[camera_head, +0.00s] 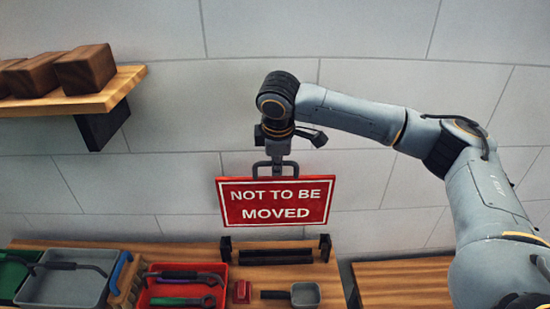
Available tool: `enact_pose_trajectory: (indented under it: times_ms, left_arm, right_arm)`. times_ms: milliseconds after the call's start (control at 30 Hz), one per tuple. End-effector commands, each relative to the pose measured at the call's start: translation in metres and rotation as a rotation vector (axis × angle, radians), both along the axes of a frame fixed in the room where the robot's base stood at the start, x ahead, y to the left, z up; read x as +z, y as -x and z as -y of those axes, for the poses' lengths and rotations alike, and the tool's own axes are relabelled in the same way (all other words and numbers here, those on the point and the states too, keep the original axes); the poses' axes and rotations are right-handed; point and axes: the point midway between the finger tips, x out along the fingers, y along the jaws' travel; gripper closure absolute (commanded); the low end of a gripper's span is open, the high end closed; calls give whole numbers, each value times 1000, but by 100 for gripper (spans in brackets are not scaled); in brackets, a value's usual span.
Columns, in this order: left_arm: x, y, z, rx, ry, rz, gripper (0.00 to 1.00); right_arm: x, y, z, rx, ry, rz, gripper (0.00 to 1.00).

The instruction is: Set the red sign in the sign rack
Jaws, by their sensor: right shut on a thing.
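The red sign (277,201) reads "NOT TO BE MOVED" in white and hangs upright from a grey handle on its top edge. My right gripper (274,164) is shut on the red sign's handle and holds it in the air. The sign rack (272,258), a dark low rack with an upright post at each end, stands on the wooden bench below the sign. A gap shows between the sign's lower edge and the rack. My left gripper is not in view.
A red tray (155,299) with tools, a grey bin (60,291) and a green bin (10,278) stand left of the rack. A small red block (242,292) and a grey scoop (305,295) lie in front. A wooden shelf (75,104) with blocks juts out upper left.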

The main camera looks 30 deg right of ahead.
Motion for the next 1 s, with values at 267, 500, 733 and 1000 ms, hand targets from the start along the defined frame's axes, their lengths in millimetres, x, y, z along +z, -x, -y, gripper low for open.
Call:
enact_pose_trajectory:
  times_ms: [267,500,733,1000]
  left_arm:
    - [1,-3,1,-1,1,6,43]
    - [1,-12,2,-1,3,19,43]
    - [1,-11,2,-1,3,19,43]
    - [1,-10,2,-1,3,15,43]
  right_arm:
    - [-20,0,0,1,0,4,100]
    - [-32,0,0,0,-1,4,100]
    - [-35,0,0,0,-2,4,100]
    - [-35,0,0,0,-2,2,100]
